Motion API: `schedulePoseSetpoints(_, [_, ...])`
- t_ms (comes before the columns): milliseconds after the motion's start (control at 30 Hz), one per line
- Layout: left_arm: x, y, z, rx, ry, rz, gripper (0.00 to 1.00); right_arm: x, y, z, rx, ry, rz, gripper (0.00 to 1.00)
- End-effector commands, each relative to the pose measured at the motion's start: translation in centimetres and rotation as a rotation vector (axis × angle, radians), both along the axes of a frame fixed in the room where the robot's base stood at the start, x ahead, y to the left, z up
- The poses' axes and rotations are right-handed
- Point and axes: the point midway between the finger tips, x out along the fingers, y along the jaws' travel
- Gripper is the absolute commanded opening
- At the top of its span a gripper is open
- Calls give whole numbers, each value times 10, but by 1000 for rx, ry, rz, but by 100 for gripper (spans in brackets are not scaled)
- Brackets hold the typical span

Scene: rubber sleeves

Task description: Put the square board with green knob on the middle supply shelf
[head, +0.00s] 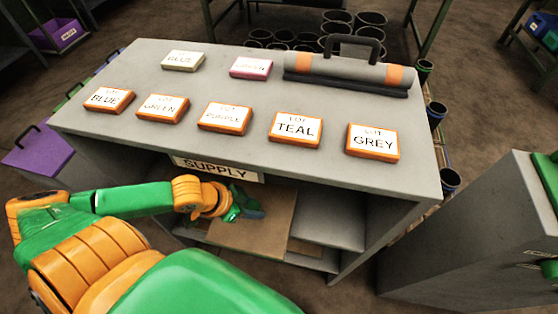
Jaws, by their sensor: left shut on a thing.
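The square board (256,231) is a flat brown panel at the opening under the grey supply bench, in the middle of the view. My left gripper (248,207) reaches in from the left and is shut at the board's upper left part. The green knob cannot be told apart from the green gripper parts there. The supply shelf (329,229) shows as a grey surface right of the board, below the SUPPLY sign (217,168). Whether the board rests on the shelf or is held above it is unclear. My right gripper is not in view.
The bench top's front edge overhangs the opening. Another grey cabinet (460,235) stands at right.

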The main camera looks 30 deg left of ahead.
Motion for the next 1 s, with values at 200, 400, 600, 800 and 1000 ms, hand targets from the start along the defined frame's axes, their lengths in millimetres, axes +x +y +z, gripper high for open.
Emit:
schedulePoseSetpoints(200, [42,-22,1,-12,-16,9,0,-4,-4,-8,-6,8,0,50])
schedulePoseSetpoints(400, [81,-46,1,-11,-8,6,0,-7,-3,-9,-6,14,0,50])
schedulePoseSetpoints(600, [121,-68,0,-9,-8,2,0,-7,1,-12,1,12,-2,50])
schedulePoseSetpoints(800, [150,-85,-1,-7,-6,3,0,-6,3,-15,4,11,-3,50])
schedulePoseSetpoints(1000, [155,-88,-25,-4,-1,3,0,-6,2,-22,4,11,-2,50])
